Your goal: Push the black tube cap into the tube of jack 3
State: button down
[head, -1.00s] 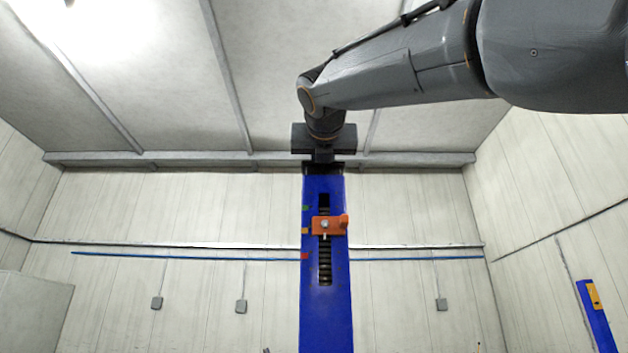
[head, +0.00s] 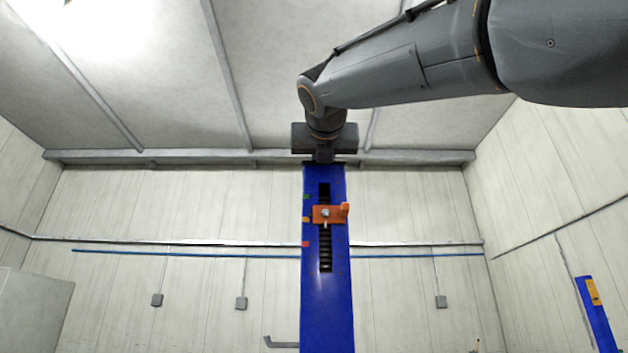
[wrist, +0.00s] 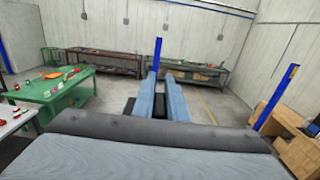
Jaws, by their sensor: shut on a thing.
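The blue upright tube of a jack (head: 313,290) stands in the middle of the head view. No number shows on it, so I cannot read which jack it is. My gripper (head: 324,157) is directly above the tube's top end, pointing down, shut on the black tube cap. The cap is almost wholly hidden at the tube's mouth. I cannot tell how deep it sits. The wrist view does not show the fingers or the cap.
An orange block (head: 328,214) sits on the dark screw in the tube's slot. Another blue column (head: 597,315) stands at the right. In the wrist view, a green table (wrist: 62,98) with small items stands left, shelving (wrist: 100,64) along the back wall, and wooden boxes (wrist: 297,150) at right.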

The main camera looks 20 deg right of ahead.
jog(key=c, duration=1.7)
grip_release()
jog(key=shift+s, duration=0.15)
jog(key=b+v, duration=0.4)
jog(key=b, duration=0.1)
jog(key=shift+s+a+f, duration=0.2)
jog(key=shift+s+a, duration=0.05)
jog(key=shift+s, duration=0.05)
jog(key=shift+b+v, duration=1.05)
jog(key=shift+v, duration=0.4)
jog(key=shift+d+r, duration=0.1)
jog(key=shift+r, duration=0.1)
